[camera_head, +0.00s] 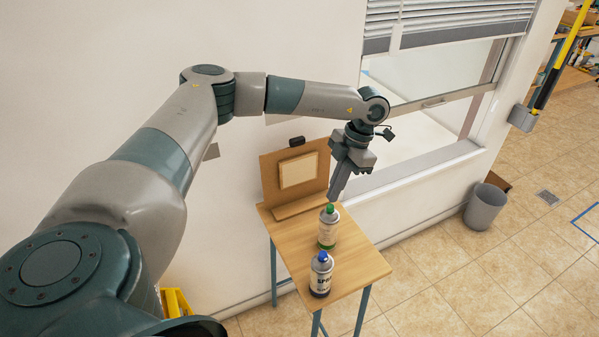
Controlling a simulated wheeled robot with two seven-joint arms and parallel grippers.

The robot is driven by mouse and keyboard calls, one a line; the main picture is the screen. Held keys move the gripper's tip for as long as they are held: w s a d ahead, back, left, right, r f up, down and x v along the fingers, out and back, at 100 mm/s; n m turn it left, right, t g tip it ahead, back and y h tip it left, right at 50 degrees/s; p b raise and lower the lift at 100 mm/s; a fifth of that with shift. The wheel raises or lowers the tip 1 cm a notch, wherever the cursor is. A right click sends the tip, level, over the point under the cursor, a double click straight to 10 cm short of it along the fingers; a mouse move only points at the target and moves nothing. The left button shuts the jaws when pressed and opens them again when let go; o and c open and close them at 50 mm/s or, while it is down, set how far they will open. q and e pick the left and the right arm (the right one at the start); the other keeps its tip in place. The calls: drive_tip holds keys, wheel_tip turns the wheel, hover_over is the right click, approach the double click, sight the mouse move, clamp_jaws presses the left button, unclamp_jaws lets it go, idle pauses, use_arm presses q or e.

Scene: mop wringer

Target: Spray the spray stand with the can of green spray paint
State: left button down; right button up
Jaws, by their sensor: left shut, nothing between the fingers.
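The can of green spray paint (328,229) stands upright on a small wooden table, its green cap facing up. My left gripper (332,199) points down just above the cap, shut and with nothing held. Whether its fingertips touch the cap I cannot tell. The spray stand (269,182) is an upright wooden board at the table's back left, with a pale square panel (299,170) on its front. My right gripper is out of view.
A second can with a blue cap (321,274) stands nearer the table's front edge. The wooden table (362,265) has bare room on its right side. A window (425,120) is behind my arm, and a grey bin (485,207) stands on the floor at right.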

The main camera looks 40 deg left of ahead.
use_arm(q)
drive_tip(key=shift+f+b, duration=0.85)
drive_tip(key=shift+f, duration=0.4)
drive_tip(key=shift+r, duration=0.1)
idle(0.6)
wheel_tip(320, 180, up, 7)
drive_tip(key=p, duration=0.3)
drive_tip(key=shift+p, duration=0.35)
idle(0.7)
